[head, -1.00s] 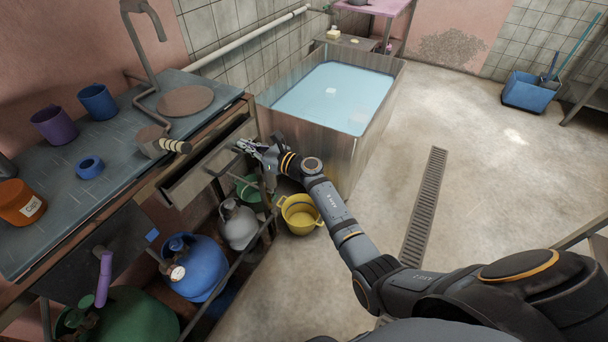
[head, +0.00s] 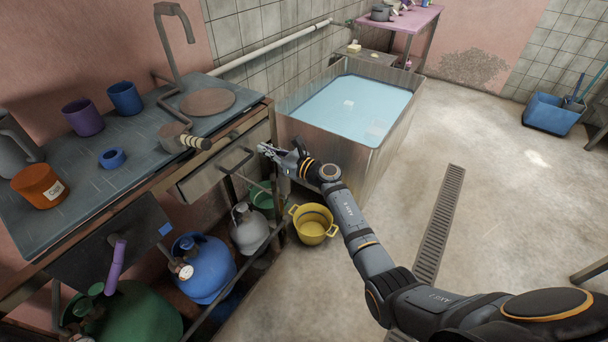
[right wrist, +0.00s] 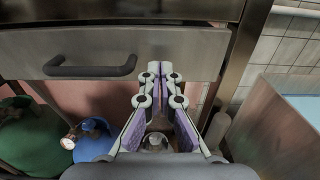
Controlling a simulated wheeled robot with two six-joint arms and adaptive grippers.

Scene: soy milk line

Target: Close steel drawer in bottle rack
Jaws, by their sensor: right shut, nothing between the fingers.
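The steel drawer (head: 222,172) sits under the worktop of the rack, with a dark bar handle (head: 236,161) on its front. Its front looks flush or nearly flush with the rack frame, and no inside shows. In the right wrist view the drawer front (right wrist: 190,50) spans the top, with the handle (right wrist: 90,70) left of the fingers. My right gripper (head: 266,150) is shut and empty at the right end of the drawer front. Its fingertips (right wrist: 158,68) overlap the front's lower part there; I cannot tell if they touch. My left gripper is out of view.
The worktop (head: 70,185) holds cups, an orange container (head: 40,186) and a tap. Gas cylinders, including a blue one (head: 205,270), stand below. A yellow pot (head: 313,226) is on the floor. A water-filled steel tank (head: 325,160) stands right of the rack.

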